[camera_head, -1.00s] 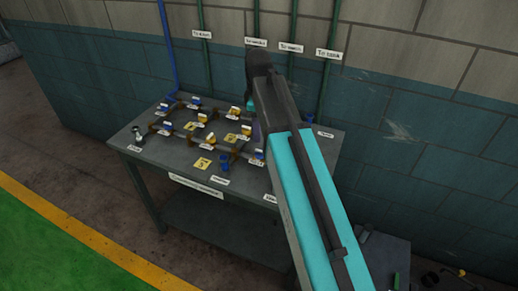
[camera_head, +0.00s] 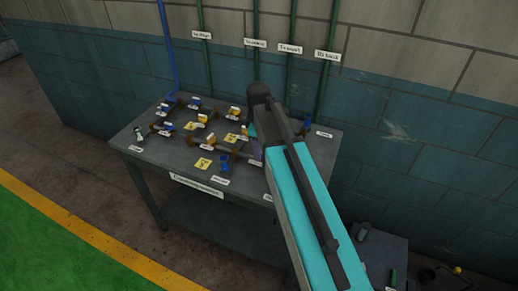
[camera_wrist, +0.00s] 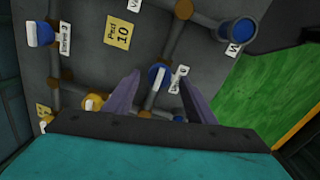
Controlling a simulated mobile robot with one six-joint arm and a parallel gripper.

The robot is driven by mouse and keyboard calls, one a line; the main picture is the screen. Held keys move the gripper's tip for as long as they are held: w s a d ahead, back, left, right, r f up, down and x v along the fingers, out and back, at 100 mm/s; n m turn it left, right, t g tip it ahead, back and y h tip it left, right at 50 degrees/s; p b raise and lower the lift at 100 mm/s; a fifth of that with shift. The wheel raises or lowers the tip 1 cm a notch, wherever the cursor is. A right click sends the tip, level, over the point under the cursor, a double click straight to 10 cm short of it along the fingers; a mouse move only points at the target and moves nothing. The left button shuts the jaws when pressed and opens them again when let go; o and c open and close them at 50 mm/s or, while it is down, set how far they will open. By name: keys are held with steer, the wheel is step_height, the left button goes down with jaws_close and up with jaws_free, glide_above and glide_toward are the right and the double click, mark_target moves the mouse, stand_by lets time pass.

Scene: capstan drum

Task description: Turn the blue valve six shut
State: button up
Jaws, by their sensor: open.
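Blue valve six (camera_wrist: 157,76) shows in the wrist view as a blue handle on a grey pipe, with a white label (camera_wrist: 180,79) beside it that seems to read 6. My gripper (camera_wrist: 158,92) is open, with one purple finger left of this valve and the other right of it, by the label. I cannot tell whether the fingers touch it. In the head view my gripper (camera_head: 256,150) shows only as a bit of purple over the table's right part; my arm hides most of it, and I cannot make out valve six there.
The grey table (camera_head: 135,148) carries pipes and several blue and yellow valves. Another blue valve (camera_wrist: 42,34) with a label, a yellow Pad 10 tag (camera_wrist: 118,30) and a blue cup-like fitting (camera_wrist: 237,31) lie near my gripper. A brick wall (camera_head: 420,120) stands behind the table.

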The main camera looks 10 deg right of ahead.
steer(key=shift+f, duration=0.8)
steer(key=c, duration=1)
steer(key=shift+c, duration=0.2)
